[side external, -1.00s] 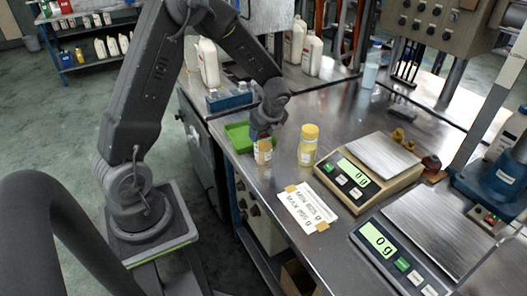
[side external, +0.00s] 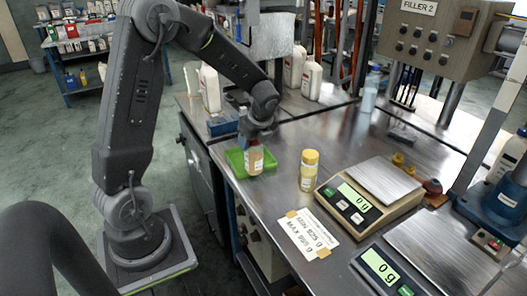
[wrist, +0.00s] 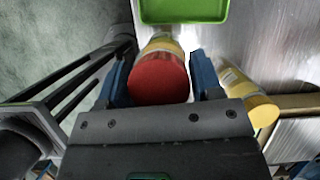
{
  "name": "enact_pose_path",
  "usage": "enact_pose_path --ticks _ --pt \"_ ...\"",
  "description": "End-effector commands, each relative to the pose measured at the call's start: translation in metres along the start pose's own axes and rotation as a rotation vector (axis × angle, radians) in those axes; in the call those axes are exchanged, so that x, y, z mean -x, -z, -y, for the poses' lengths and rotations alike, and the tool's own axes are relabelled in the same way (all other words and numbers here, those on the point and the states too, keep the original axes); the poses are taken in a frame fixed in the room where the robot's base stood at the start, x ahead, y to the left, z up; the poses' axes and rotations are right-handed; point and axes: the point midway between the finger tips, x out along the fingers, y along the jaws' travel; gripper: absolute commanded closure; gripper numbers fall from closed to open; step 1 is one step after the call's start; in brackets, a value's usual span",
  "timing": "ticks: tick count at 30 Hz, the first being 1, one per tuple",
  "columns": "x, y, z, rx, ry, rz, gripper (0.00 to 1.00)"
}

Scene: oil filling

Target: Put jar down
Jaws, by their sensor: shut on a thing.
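My gripper (side external: 259,133) is shut on a jar (side external: 253,161) with a pale body and an orange-brown label. In the wrist view its red lid (wrist: 158,79) sits between my two blue fingers (wrist: 160,82). The jar is upright, in front of the green tray (side external: 235,160) in the side view. In the wrist view the tray (wrist: 185,12) lies just beyond the jar's lower end. I cannot tell whether the jar's base touches anything. A second jar with a yellow lid (side external: 308,170) stands on the steel table to the right; it also shows in the wrist view (wrist: 250,99).
A paper sign (side external: 307,233) lies in front of the yellow-lidded jar. A beige scale (side external: 374,196) and a second scale (side external: 386,268) stand to the right. White bottles (side external: 311,79) stand at the back. The table's left edge runs close beside the tray.

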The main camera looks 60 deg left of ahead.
Motion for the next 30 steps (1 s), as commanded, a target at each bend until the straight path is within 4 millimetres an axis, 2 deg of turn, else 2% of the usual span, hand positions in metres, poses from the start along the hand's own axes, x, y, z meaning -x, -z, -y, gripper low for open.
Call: enact_pose_path --ticks 1,6,10,15,23,26,30 --pt "0.005 -0.012 -0.009 0.009 0.003 0.001 0.81" --pt "0.015 -0.042 -0.036 0.008 0.003 0.002 0.81" --pt "0.021 -0.059 -0.051 0.005 0.003 0.002 0.81" --pt "0.025 -0.070 -0.062 0.001 0.003 0.000 0.81" --pt "0.027 -0.073 -0.061 0.029 -0.010 -0.001 0.81" --pt "0.029 -0.073 -0.053 0.107 -0.044 0.000 0.81" --pt "0.034 -0.071 -0.031 0.326 -0.135 0.000 0.81"
